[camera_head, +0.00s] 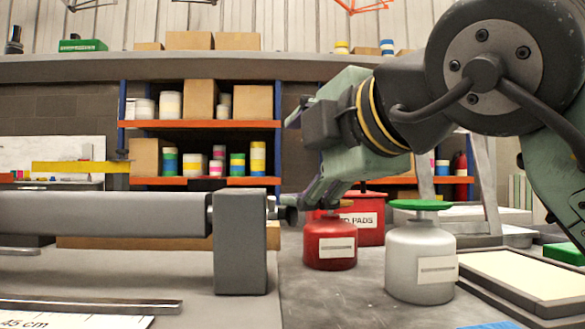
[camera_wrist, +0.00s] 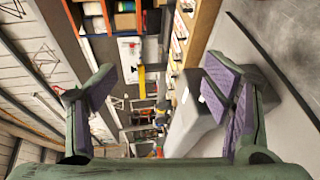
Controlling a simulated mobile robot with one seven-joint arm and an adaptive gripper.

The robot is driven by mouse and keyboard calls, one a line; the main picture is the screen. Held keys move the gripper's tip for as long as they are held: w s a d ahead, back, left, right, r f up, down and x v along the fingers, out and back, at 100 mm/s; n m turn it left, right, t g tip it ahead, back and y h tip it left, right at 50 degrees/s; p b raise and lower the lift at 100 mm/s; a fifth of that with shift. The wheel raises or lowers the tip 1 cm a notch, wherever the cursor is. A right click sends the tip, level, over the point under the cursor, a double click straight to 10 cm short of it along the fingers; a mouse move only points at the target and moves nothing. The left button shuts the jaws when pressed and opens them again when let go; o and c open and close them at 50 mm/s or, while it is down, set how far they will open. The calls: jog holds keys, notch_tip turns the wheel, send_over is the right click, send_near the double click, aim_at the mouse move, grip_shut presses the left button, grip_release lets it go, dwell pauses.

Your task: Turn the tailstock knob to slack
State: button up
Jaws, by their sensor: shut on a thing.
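The grey tailstock block (camera_head: 240,242) stands at the right end of a long grey roller (camera_head: 105,214) in the head view. The small dark tailstock knob (camera_head: 286,214) sticks out of the block's right side on a short shaft. My gripper (camera_head: 298,203) reaches down from the upper right, with its purple-padded fingertips at the knob. It is shut on the knob, which the fingers partly cover. In the wrist view my gripper's two fingers (camera_wrist: 158,92) show apart; a grey block shape lies by the right finger, and I cannot make out the knob there.
A red can (camera_head: 330,245) and a silver can with a green lid (camera_head: 421,262) stand close right of the tailstock. A red box (camera_head: 372,222) is behind them. A pale tray (camera_head: 530,277) lies at the right. A metal bar (camera_head: 90,306) lies in front of the roller.

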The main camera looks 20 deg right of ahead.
jog(key=shift+s, duration=0.2)
jog(key=shift+c, duration=0.6)
jog(key=s+d+r+p, duration=0.1)
jog(key=s+r+p, duration=0.2)
jog(key=s, duration=0.6)
jog(key=shift+s+d+r, duration=0.15)
jog(key=shift+r, duration=0.3)
jog(key=shift+p, duration=0.35)
